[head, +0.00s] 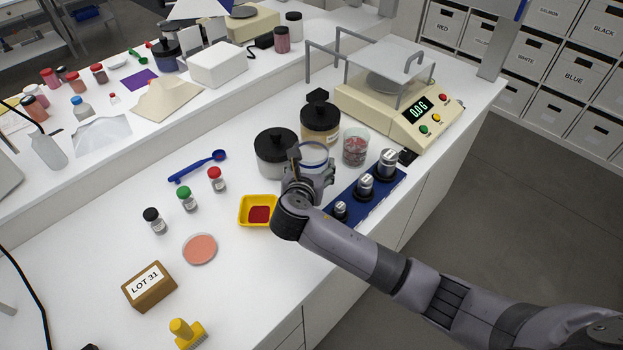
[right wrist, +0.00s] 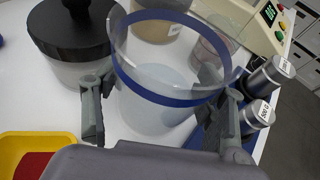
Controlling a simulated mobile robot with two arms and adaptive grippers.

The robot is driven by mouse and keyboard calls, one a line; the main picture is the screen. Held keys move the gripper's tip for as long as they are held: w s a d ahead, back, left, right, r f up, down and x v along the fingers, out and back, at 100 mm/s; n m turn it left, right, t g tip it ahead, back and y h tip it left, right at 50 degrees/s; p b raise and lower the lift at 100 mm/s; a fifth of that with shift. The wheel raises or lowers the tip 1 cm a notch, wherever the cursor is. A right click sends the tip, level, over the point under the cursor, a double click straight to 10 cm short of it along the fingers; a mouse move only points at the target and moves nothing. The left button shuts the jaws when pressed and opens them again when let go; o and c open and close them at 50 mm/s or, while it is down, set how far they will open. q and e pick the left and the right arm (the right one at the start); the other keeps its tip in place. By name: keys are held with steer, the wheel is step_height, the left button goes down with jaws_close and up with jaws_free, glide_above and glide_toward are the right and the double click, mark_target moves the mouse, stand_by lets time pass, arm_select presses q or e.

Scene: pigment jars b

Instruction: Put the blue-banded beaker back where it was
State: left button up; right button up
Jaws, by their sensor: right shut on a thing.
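The blue-banded beaker (head: 314,152) is clear glass with a blue band around its rim. My right gripper (head: 308,172) is shut on it, and in the right wrist view the beaker (right wrist: 165,75) stands between the two fingers (right wrist: 160,115). It looks upright and empty. The gripper hides its lower part in the head view, and I cannot tell whether its base touches the bench. It is between the black-lidded jar (head: 277,157) on the left and the blue weight block (head: 378,199) on the right. My left gripper is not in view.
Behind the beaker stand a tan jar (head: 320,128) and a glass with reddish contents (head: 355,149). A balance (head: 400,105) is farther back. A yellow tray (head: 246,218) of red powder sits close at front left. The bench's front left has clear patches.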

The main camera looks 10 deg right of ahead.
steer(key=shift+f, duration=0.3)
step_height(320, 180, down, 4)
steer(key=shift+r, duration=0.25)
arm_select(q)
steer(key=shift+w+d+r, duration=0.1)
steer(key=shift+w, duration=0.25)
arm_select(e)
steer(key=shift+f, duration=0.4)
steer(key=o, duration=1.2)
steer(key=shift+f, duration=0.15)
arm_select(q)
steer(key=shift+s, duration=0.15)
arm_select(e)
steer(key=shift+s+a+r, duration=0.1)
steer(key=shift+s+r, duration=0.05)
steer(key=shift+r, duration=0.05)
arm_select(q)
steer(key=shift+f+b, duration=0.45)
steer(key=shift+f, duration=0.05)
arm_select(e)
steer(key=v, duration=1.1)
steer(key=shift+s+a+r, duration=0.1)
steer(key=shift+s+r, duration=0.1)
steer(key=shift+s, duration=0.1)
